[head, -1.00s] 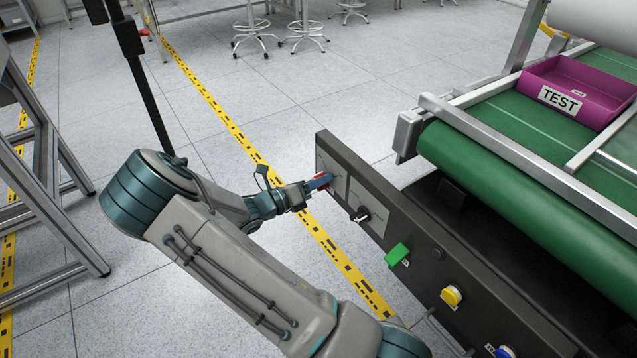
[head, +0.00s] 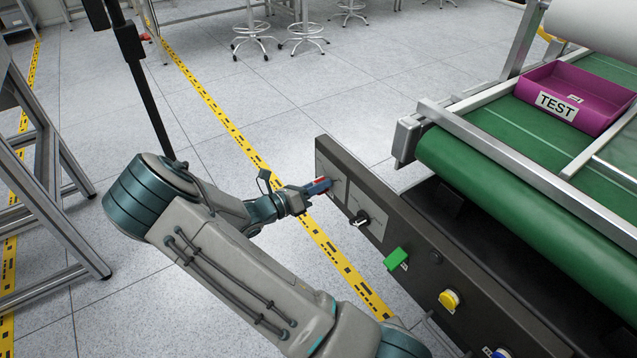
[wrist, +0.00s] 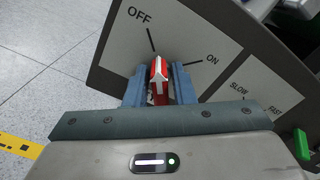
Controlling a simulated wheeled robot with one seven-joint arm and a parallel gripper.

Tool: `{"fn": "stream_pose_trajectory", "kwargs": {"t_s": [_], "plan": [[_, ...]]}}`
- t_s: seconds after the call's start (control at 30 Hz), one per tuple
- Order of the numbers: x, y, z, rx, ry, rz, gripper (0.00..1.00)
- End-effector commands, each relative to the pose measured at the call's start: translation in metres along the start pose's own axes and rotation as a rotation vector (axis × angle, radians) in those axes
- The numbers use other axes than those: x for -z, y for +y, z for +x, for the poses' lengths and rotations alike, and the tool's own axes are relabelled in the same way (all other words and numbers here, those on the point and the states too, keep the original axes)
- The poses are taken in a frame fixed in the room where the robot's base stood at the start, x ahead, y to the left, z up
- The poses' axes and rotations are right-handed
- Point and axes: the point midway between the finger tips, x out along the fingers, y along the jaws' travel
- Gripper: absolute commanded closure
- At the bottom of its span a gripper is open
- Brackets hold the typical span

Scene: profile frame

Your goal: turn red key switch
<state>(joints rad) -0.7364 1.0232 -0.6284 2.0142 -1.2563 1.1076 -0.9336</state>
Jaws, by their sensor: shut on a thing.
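The red key switch (wrist: 158,82) sits on a white plate marked OFF and ON on the side panel of the conveyor. A white arrow shows on its face; in the wrist view it points up, between the OFF and ON lines. My gripper (wrist: 158,88) is shut on it, with a blue finger on each side. In the head view my gripper (head: 318,186) is at the far left end of the panel and hides most of the switch, so only a bit of red shows.
The green conveyor belt (head: 490,170) bears a purple TEST bin (head: 540,83). Open floor lies left of the panel.

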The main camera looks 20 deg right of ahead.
Motion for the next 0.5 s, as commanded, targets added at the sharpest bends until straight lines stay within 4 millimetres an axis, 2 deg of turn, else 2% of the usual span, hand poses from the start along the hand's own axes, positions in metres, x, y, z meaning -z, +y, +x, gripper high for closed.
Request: {"fn": "stream_pose_trajectory", "kwargs": {"t_s": [0.5], "plan": [[-0.0001, -0.0025, -0.0005, 0.0, 0.001, 0.481, 1.0]]}}
